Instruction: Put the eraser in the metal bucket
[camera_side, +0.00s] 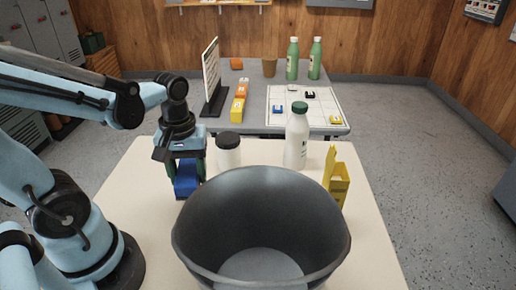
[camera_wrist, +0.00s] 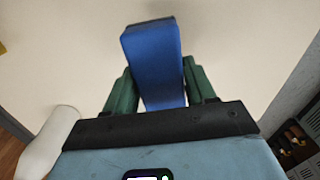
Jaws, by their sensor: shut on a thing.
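My gripper (camera_side: 190,158) is shut on a blue block-shaped eraser (camera_side: 186,181), left of the bucket. In the wrist view the eraser (camera_wrist: 154,62) sits between the green fingers of my gripper (camera_wrist: 162,90). In the side view it hangs low by the table top; whether it touches the table I cannot tell. The dark grey metal bucket (camera_side: 262,190) stands upright at the table's front, wide open at the top, and its visible inside is empty. The bucket is not in the wrist view.
A white jar with a black lid (camera_side: 229,152) stands close to the right of my gripper. A second table (camera_side: 259,105) stands behind.

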